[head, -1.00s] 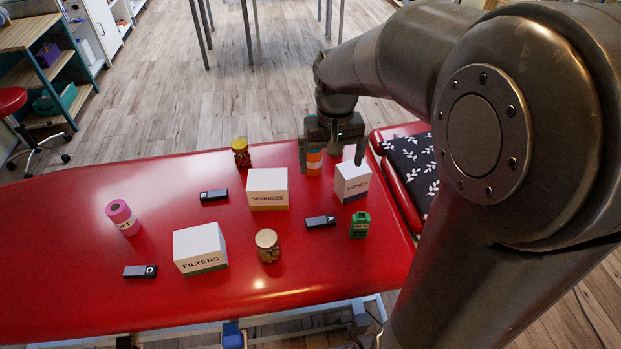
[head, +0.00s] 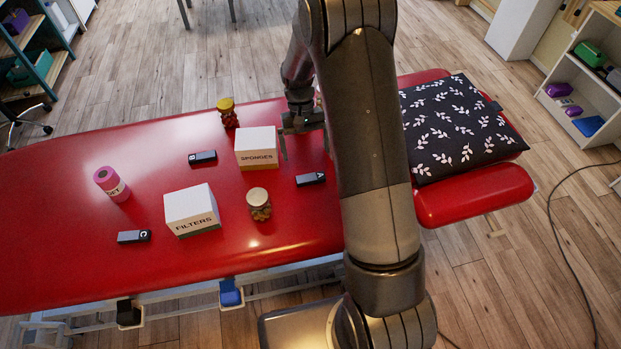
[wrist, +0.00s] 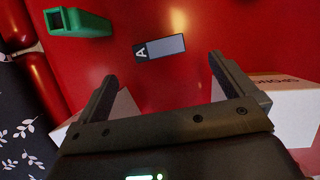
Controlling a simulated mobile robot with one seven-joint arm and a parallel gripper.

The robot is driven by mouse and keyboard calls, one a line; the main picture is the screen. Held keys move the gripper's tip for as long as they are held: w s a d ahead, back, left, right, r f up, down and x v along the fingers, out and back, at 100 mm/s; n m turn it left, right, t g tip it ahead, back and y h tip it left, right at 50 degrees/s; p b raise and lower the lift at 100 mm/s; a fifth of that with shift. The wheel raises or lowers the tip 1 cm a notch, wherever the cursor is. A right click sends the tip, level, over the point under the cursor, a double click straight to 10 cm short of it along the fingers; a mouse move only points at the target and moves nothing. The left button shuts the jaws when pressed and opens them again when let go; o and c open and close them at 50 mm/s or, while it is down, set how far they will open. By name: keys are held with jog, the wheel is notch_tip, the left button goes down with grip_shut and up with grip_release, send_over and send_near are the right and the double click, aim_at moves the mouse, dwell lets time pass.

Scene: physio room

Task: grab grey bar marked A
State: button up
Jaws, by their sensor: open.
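The grey bar marked A (head: 311,179) lies flat on the red couch top in the head view, just left of my forearm. In the wrist view the bar (wrist: 165,47) shows whole, its dark end with the white A to the left. My gripper (head: 304,147) is open and empty, behind and above the bar, right of the SPONGES box. In the wrist view the bar lies beyond the gap between my fingers (wrist: 162,70), touching neither. Two similar bars, B (head: 203,157) and C (head: 134,237), lie farther left.
The SPONGES box (head: 257,148) is close to my gripper. A jar (head: 259,204) stands near bar A. The FILTERS box (head: 191,210), pink roll (head: 112,184) and yellow-lidded jar (head: 228,113) are farther left. A green object (wrist: 80,23) and a white box (wrist: 122,108) show in the wrist view.

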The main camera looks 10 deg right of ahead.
aim_at(311, 177)
jog(key=x, duration=0.9)
jog(key=shift+w+d+f, duration=0.25)
jog(key=shift+w+d, duration=0.05)
jog(key=shift+w, duration=0.05)
jog(key=c, duration=0.9)
